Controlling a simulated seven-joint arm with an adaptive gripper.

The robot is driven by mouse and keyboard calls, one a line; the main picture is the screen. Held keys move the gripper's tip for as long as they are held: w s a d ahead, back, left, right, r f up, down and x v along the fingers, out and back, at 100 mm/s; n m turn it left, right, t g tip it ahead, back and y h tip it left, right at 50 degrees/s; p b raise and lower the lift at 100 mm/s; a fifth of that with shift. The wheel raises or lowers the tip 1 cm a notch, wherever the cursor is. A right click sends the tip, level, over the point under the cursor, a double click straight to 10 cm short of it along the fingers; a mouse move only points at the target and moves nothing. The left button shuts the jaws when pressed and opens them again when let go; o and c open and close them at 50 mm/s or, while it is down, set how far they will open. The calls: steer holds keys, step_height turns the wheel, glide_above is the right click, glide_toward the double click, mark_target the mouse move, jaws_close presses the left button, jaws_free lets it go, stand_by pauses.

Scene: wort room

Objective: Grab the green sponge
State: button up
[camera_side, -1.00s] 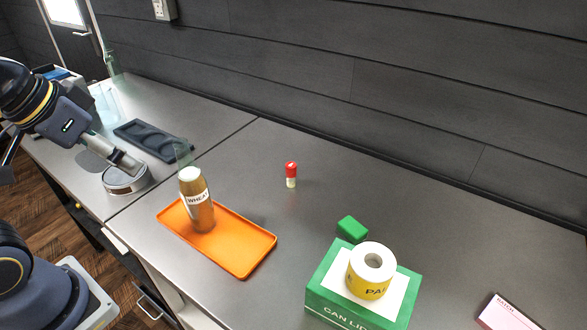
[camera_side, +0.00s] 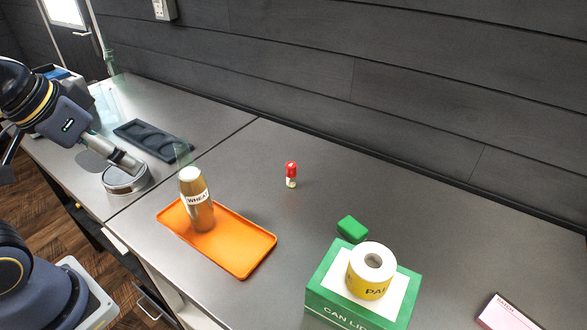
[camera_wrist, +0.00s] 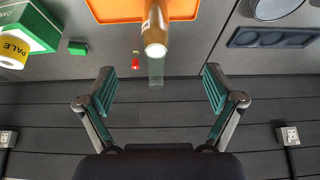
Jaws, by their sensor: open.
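The green sponge (camera_side: 352,229) is a small block lying on the grey counter, just behind the green can-lid box (camera_side: 335,295) in the side view. In the wrist view the sponge (camera_wrist: 78,47) lies left of centre, beside the box. My gripper (camera_wrist: 160,84) shows in the wrist view with its two fingers spread wide and nothing between them. The sponge is beyond the left finger, apart from it. I cannot make out the fingers in the side view.
A yellow-labelled roll (camera_side: 370,272) stands on the can-lid box. A wheat bottle (camera_side: 197,205) stands on an orange tray (camera_side: 240,258). A small red-capped vial (camera_side: 291,175) stands behind. A pink box (camera_side: 503,315) lies far right. The counter around the sponge's back and right is clear.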

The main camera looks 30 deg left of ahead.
steer(key=w+d+r, duration=0.3)
steer(key=w+r, duration=0.7)
steer(key=r, duration=0.2)
steer(key=m+g, duration=0.4)
steer(key=g, duration=0.2)
glide_above(353, 226)
step_height(353, 226, down, 21)
steer(key=shift+n, duration=0.3)
steer(key=f, duration=0.8)
steer(key=shift+w+a+f, duration=0.15)
steer(key=shift+a+f, duration=0.1)
steer(key=shift+a, duration=0.1)
steer(key=shift+d+f, duration=0.2)
steer(key=shift+f, duration=1.4)
steer(key=shift+d+f, duration=0.15)
steer(key=shift+f, duration=1.4)
